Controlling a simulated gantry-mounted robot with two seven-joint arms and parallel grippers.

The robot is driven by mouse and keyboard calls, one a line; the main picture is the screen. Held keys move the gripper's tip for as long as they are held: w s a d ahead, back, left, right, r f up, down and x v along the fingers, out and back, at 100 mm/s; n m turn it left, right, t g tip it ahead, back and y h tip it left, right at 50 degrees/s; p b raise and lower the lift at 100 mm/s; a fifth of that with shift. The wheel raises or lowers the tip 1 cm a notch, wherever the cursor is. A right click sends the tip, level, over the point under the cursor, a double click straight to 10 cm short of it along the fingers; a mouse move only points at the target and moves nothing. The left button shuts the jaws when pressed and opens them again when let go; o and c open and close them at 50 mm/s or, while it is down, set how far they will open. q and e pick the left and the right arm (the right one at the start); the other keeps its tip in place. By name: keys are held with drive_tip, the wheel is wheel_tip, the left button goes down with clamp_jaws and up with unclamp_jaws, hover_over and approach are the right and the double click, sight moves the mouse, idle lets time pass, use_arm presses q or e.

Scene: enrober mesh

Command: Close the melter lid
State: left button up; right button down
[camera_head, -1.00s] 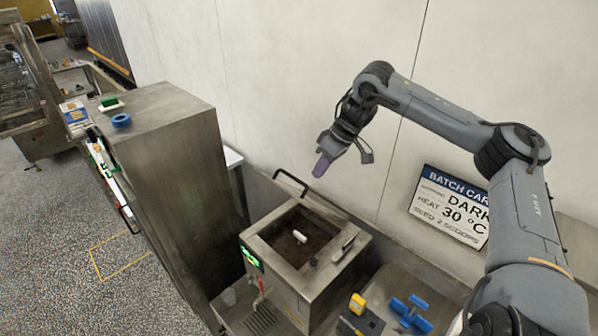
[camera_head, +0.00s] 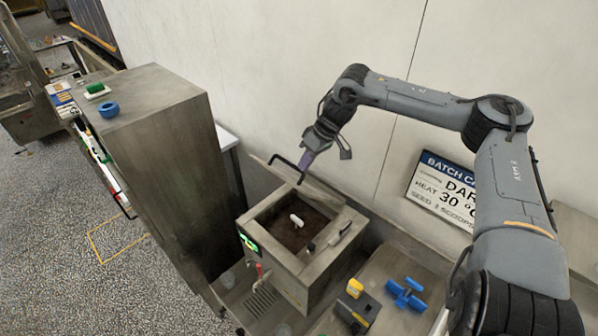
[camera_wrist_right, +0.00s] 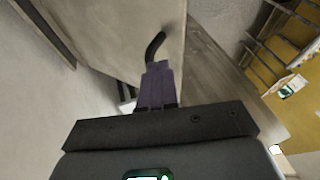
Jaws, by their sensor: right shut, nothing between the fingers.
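The melter (camera_head: 290,270) is a square steel tank with dark chocolate in its open well. Its lid (camera_head: 316,190) stands raised at the back edge, with a black bar handle (camera_head: 284,168) along its upper edge. My right gripper (camera_head: 304,163), with purple fingers, is shut and empty, right at the right end of the handle. In the right wrist view the shut fingers (camera_wrist_right: 157,78) point at the lid's pale panel (camera_wrist_right: 120,35), and the black handle (camera_wrist_right: 155,46) appears just beyond their tips. I cannot tell whether they touch. My left gripper is not in view.
A tall steel cabinet (camera_head: 165,150) stands left of the melter, with a blue ring (camera_head: 109,109) on top. A white piece (camera_head: 297,220) lies in the well. A yellow-topped dark device (camera_head: 356,305) and a blue valve-like part (camera_head: 405,293) sit at the right. The wall rises close behind.

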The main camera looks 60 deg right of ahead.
sight(293, 183)
drive_tip(key=shift+w+a+f+p, duration=0.25)
drive_tip(key=shift+a+f+p, duration=0.2)
drive_tip(key=shift+a+f, duration=0.65)
drive_tip(key=shift+w+a+f, duration=0.15)
drive_tip(key=shift+a+f, duration=0.2)
